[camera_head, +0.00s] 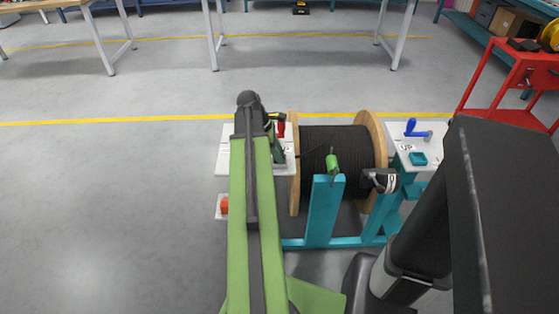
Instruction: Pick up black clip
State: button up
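I cannot pick out a black clip with certainty. A small black piece (277,116) lies beside a red item on the white panel (224,150) left of the reel, partly hidden by my arm. A black-and-white object (380,180) sits at the right side of the cable reel, in front of its wooden flange; its kind is unclear. My green arm reaches forward over the white panel and ends in a dark joint. No gripper fingers can be made out.
The black cable reel (335,160) stands in a teal frame (322,215) with a green piece (332,163) on its post. A red cart (492,115) stands beyond. Left floor is clear.

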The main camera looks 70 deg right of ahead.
grip_shut()
jog(key=shift+r+p, duration=0.6)
notch_tip(320, 180, up, 4)
jog(key=p, duration=0.4)
jog(key=s+r+p, duration=0.5)
jog(key=s, duration=0.6)
jog(key=shift+s+d+r+p, duration=0.15)
jog(key=shift+s+r+p, duration=0.2)
jog(key=shift+r+p, duration=0.05)
